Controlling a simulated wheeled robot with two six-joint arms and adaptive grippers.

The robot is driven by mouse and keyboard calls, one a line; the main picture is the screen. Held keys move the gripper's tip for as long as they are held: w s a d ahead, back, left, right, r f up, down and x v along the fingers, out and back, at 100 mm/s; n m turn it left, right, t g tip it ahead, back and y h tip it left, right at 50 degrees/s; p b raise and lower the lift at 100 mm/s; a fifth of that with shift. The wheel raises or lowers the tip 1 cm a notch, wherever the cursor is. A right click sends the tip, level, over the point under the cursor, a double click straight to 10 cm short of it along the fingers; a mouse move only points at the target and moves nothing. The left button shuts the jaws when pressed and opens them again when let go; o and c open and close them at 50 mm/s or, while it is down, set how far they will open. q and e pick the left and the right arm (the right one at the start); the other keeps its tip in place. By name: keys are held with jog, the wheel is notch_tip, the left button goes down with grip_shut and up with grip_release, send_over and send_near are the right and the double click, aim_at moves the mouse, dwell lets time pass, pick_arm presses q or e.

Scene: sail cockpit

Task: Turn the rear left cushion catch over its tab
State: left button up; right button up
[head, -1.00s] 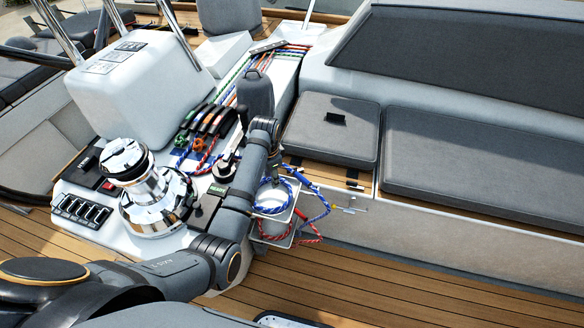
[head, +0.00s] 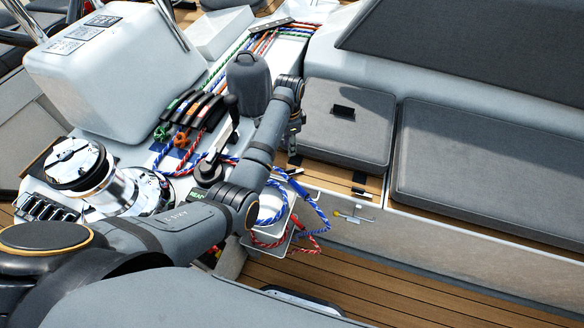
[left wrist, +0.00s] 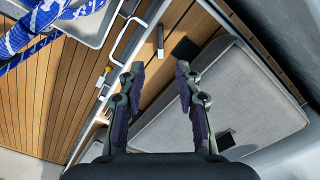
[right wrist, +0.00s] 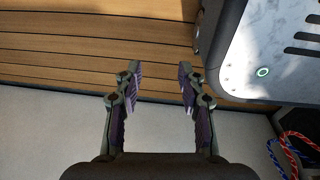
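The grey seat cushion (head: 362,143) lies at the back centre of the head view. It also shows in the left wrist view (left wrist: 225,95). A dark tab (left wrist: 186,49) reaches from the cushion's edge over the wooden ledge. A small dark bar-shaped catch (left wrist: 160,42) sits beside this tab, apart from it, on the wood. My left gripper (head: 294,146) points down by the cushion's left edge, partly hidden by its arm. In the left wrist view its fingers (left wrist: 159,75) are open and empty, with catch and tab beyond the tips. My right gripper (right wrist: 158,75) is open and empty.
A second catch (head: 360,192) lies at the cushion's front right. A metal latch (head: 352,215) is on the seat front. Blue rope (head: 315,205) hangs by a tray left of it. A winch (head: 80,165) and rope clutches (head: 195,110) stand left. The wooden floor (head: 330,275) is clear.

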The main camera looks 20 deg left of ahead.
aim_at(290, 169)
pick_arm(q)
notch_tip(290, 169, down, 14)
jog(key=b, duration=0.4)
jog(key=shift+b, duration=0.3)
pick_arm(e)
notch_tip(290, 169, down, 6)
jog(key=s, duration=0.1)
jog(key=shift+s+d, duration=0.1)
jog(key=shift+s, duration=0.05)
pick_arm(q)
grip_shut()
